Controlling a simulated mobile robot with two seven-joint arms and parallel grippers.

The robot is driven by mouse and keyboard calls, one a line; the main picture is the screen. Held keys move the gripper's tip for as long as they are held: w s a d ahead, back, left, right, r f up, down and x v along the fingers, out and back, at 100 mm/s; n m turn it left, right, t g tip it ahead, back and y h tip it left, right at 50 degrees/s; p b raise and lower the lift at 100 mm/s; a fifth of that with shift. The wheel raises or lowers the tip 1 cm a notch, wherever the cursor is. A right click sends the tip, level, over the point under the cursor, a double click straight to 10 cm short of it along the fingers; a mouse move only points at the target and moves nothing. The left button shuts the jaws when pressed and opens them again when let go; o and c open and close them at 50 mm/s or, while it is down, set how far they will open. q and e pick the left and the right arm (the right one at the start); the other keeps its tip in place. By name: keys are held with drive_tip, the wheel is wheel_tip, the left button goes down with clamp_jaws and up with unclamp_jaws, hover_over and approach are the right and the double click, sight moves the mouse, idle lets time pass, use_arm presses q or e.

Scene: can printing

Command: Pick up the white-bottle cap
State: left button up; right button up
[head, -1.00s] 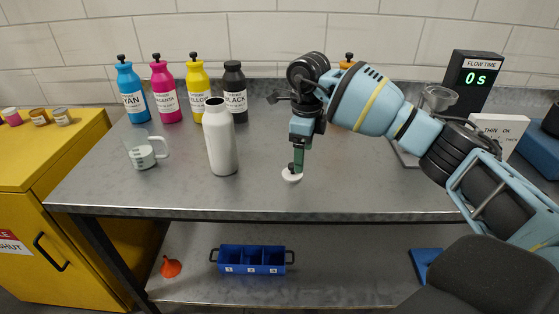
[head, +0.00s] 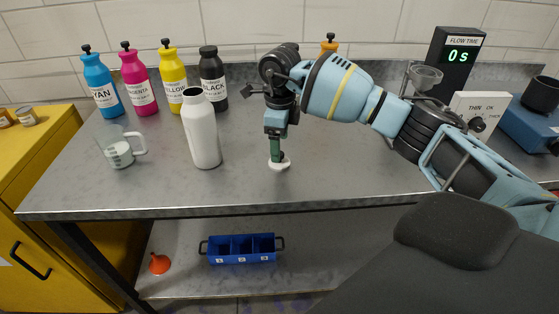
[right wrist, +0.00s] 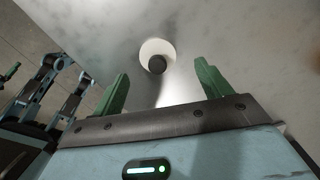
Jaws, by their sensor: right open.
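The white-bottle cap is a white disc with a dark knob, lying on the grey table. It shows in the head view (head: 285,165) and in the right wrist view (right wrist: 148,48). My right gripper (head: 276,161) points down right at the cap and hides its knob in the head view. In the right wrist view the gripper's green fingers (right wrist: 163,75) are apart, with nothing between them; the cap lies just beyond the tips. The white bottle (head: 202,130) stands open to the left of the gripper. My left gripper is not in the head view.
A measuring cup (head: 119,152) stands left of the white bottle. Cyan (head: 103,88), magenta (head: 140,85), yellow (head: 172,78) and black (head: 213,82) bottles line the back. A flow-time display (head: 461,58) stands at the back right. The table front is clear.

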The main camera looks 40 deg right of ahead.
sight(284, 164)
drive_tip(key=shift+s+a+f, duration=0.1)
drive_tip(key=shift+s+f, duration=0.05)
drive_tip(key=shift+f, duration=2.1)
drive_tip(key=c, duration=1.1)
